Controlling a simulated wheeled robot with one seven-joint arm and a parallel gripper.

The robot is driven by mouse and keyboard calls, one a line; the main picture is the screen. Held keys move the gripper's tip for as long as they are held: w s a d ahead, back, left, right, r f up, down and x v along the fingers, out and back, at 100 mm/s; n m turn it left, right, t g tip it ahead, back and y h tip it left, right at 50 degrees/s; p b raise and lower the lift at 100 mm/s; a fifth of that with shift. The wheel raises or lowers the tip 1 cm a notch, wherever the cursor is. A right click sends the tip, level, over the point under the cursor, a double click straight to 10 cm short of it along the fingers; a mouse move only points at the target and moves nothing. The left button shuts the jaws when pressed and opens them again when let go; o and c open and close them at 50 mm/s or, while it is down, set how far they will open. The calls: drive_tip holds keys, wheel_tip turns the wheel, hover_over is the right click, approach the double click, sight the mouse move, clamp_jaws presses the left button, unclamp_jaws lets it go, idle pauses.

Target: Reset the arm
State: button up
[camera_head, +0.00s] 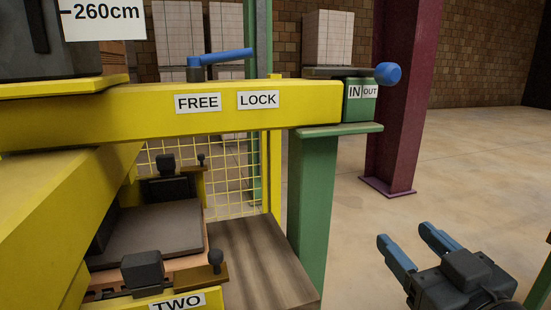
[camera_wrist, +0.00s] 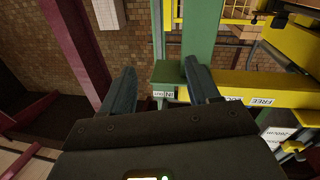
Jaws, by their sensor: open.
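My gripper (camera_head: 414,254) is at the lower right of the head view, with its two blue fingers apart and nothing between them. It is held in free air, to the right of the green post (camera_head: 312,200) and apart from it. In the wrist view my gripper (camera_wrist: 160,90) also shows its two fingers spread. Beyond them are the green block with the IN/OUT label (camera_wrist: 170,94) and the yellow beam (camera_wrist: 250,88), not touched by the fingers.
A yellow beam (camera_head: 140,110) carries FREE and LOCK labels and a blue lever (camera_head: 228,56). A blue knob (camera_head: 388,74) sticks out at the green block. A dark red column (camera_head: 400,110) stands behind. Black clamps (camera_head: 143,270) sit at lower left. Open floor (camera_head: 470,180) lies at right.

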drive_tip(key=s+f+m+h, duration=0.2)
drive_tip(key=s+f+m, duration=0.1)
drive_tip(key=s+f, duration=0.55)
drive_tip(key=s+d+f+g, duration=0.1)
drive_tip(key=s+f, duration=0.1)
drive_tip(key=s, duration=0.7)
drive_tip(key=s+d+f+g, duration=0.1)
drive_tip(key=s+f, duration=0.2)
drive_tip(key=s, duration=0.6)
drive_tip(key=s+d+f+g+h, duration=0.1)
drive_tip(key=s+f, duration=0.1)
drive_tip(key=s, duration=0.7)
drive_tip(key=shift+f+m, duration=0.25)
drive_tip(key=shift+m, duration=0.05)
